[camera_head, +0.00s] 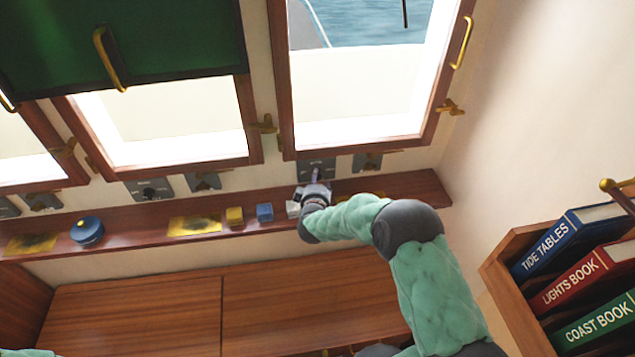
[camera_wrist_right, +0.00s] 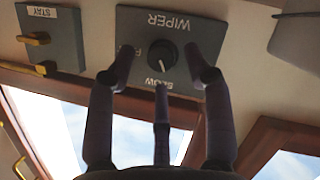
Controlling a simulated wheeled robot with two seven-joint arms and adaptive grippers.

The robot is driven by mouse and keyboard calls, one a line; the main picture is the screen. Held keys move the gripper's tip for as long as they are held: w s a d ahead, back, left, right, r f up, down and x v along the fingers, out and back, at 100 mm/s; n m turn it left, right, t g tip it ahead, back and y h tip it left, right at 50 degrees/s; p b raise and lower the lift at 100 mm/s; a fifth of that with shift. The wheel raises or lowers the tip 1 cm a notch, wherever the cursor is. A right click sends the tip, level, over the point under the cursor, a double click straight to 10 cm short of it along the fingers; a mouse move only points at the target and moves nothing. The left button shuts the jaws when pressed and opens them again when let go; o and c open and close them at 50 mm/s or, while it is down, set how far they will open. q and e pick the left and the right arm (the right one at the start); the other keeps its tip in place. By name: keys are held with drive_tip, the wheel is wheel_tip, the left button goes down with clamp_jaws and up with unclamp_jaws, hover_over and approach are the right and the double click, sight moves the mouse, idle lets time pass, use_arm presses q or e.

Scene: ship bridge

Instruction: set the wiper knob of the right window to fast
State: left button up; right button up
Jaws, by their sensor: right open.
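The right window (camera_head: 360,75) has a dark wiper panel (camera_head: 318,164) below its frame, partly hidden by my right gripper (camera_head: 315,182). In the right wrist view the panel (camera_wrist_right: 188,30) appears upside down, with the words WIPER and SLOW and part of another label starting with F. Its round black knob (camera_wrist_right: 168,55) has a white pointer line directed toward SLOW. My right gripper (camera_wrist_right: 162,68) is open, its fingers spread on either side of the knob and a third finger below it. Contact with the knob cannot be told. My left gripper is out of view.
A STAY panel (camera_wrist_right: 52,38) with a brass lever sits beside the wiper panel. The shelf (camera_head: 140,232) below holds a blue round tin (camera_head: 87,231), a yellow block (camera_head: 235,216), a blue block (camera_head: 265,212) and yellow cloths (camera_head: 195,225). A book rack (camera_head: 505,290) stands at right.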

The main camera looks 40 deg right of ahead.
drive_tip(key=shift+x, duration=0.8)
